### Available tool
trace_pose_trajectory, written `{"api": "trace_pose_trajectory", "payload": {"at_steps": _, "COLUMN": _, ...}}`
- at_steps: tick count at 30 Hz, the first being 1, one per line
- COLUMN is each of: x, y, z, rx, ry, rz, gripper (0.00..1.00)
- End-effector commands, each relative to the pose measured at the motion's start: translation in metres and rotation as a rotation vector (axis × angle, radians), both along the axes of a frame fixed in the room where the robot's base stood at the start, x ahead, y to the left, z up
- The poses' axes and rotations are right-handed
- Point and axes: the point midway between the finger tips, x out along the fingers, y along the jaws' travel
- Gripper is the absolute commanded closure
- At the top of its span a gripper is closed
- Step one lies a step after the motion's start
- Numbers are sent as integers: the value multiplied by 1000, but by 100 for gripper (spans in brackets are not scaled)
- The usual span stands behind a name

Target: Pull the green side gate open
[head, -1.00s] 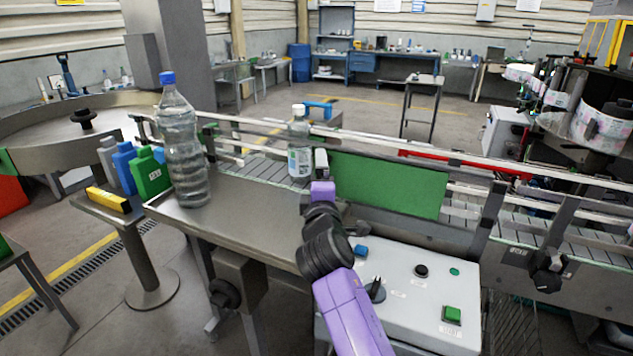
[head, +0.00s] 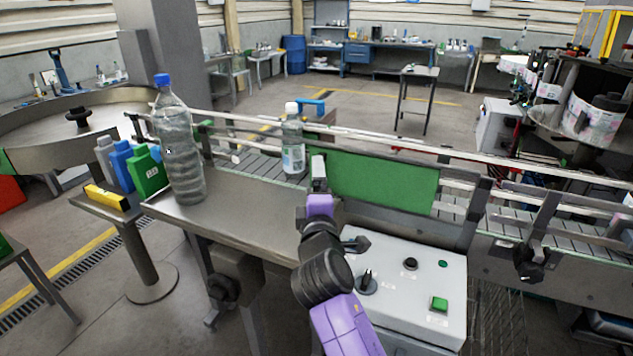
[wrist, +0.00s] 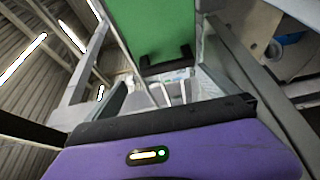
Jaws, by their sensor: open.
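The green side gate (head: 385,184) is a flat panel standing upright along the near side of the conveyor, and it looks closed. In the wrist view the green panel (wrist: 155,25) fills the top middle, with a dark handle (wrist: 168,62) across its end. My gripper (head: 318,165) is at the gate's left end, close in front of it. In the wrist view the narrow fingertips (wrist: 170,92) are open and appear short of the handle, with nothing held. Contact with the gate cannot be made out.
A small capped bottle (head: 293,140) stands on the conveyor (head: 255,167) just left of the gate. A large bottle (head: 178,145) stands on the near metal table (head: 235,215). A white control box (head: 415,290) with knobs and buttons lies below the gate, right of my arm.

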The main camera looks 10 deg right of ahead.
Motion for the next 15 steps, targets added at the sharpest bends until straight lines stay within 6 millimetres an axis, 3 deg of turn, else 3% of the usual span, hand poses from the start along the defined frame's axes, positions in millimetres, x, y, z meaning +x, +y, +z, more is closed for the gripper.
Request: {"api": "trace_pose_trajectory", "payload": {"at_steps": 15, "x": -31, "y": 11, "z": 1, "rx": 2, "ry": -1, "rz": 7, "gripper": 0}}
